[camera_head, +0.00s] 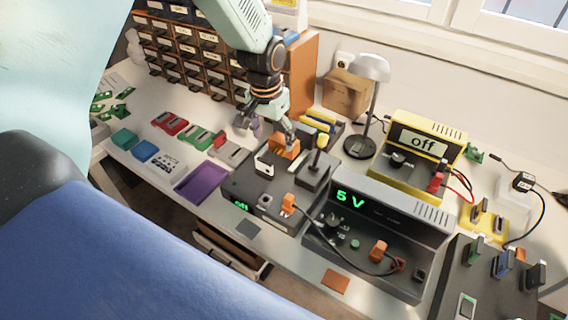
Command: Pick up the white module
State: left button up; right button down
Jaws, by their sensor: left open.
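A small white piece (262,164) with a dark opening stands on the left part of a dark device (240,187); it looks like the white module, though it is small. My left gripper (266,130) comes down from above, open, with its fingers spread over the back of the device. Its right fingertip is close to an orange block (285,147); I cannot tell if they touch. The white piece is in front of and below the fingers, not between them. A pale grey module (233,153) with a red part lies left of the device. My right gripper is not in view.
A 5 V supply (345,240) with an orange plug and cable stands to the right. A yellow supply reading "off" (415,145) and a lamp (367,100) stand behind. A drawer cabinet (190,45) is at the back left. A purple tray (201,183) lies left of the device.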

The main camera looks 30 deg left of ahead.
aim_at(264, 160)
pick_arm(q)
jog(key=shift+s+a+f+g, duration=0.25)
jog(key=shift+s+a+g, duration=0.05)
jog(key=shift+s, duration=0.35)
jog(key=shift+s+a+f+g, duration=0.2)
jog(key=shift+s+a+g, duration=0.1)
jog(key=shift+s, duration=0.3)
jog(key=f, duration=0.7)
jog(key=shift+s+a+b, duration=0.2)
jog(key=shift+b, duration=0.15)
jog(key=shift+d, duration=0.2)
jog(key=shift+w, duration=0.1)
jog(key=c, duration=1.1)
